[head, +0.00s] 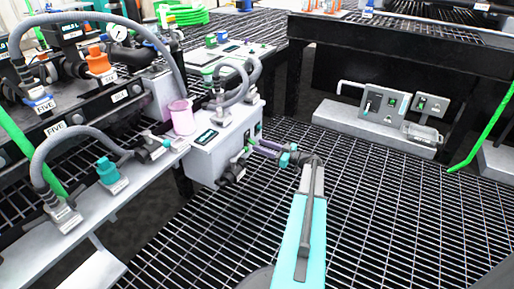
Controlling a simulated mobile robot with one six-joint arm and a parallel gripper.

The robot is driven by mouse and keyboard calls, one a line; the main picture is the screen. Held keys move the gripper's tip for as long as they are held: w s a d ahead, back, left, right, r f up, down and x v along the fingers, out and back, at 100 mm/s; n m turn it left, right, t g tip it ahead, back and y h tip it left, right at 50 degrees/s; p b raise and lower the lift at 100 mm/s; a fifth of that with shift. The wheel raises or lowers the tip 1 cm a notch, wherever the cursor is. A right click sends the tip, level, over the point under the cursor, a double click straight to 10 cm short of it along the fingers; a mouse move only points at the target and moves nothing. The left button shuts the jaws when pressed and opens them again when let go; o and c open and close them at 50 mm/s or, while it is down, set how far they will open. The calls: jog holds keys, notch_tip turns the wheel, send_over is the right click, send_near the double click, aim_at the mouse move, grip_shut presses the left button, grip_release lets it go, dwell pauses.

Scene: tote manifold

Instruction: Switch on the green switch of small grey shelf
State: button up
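A small grey shelf-like box (205,160) stands at centre left, at the end of the long grey bench. Its right-hand face carries a small green part (248,150), which may be the green switch; it is too small to tell its position. My teal arm reaches up from the bottom, and its wrist bends left toward this face. My gripper (252,149) is at or very close to the green part; I cannot tell whether they touch. The fingers are too small and overlapped to show whether they are open or shut.
A dark round knob (233,173) sticks out below my gripper. Another low grey shelf (365,128) with control boxes (384,103) stands at back right. The grating floor (400,210) is clear at right.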

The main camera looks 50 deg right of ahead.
aim_at(252, 142)
jog(key=shift+b+x, duration=0.35)
jog(key=shift+x, duration=1.1)
grip_shut()
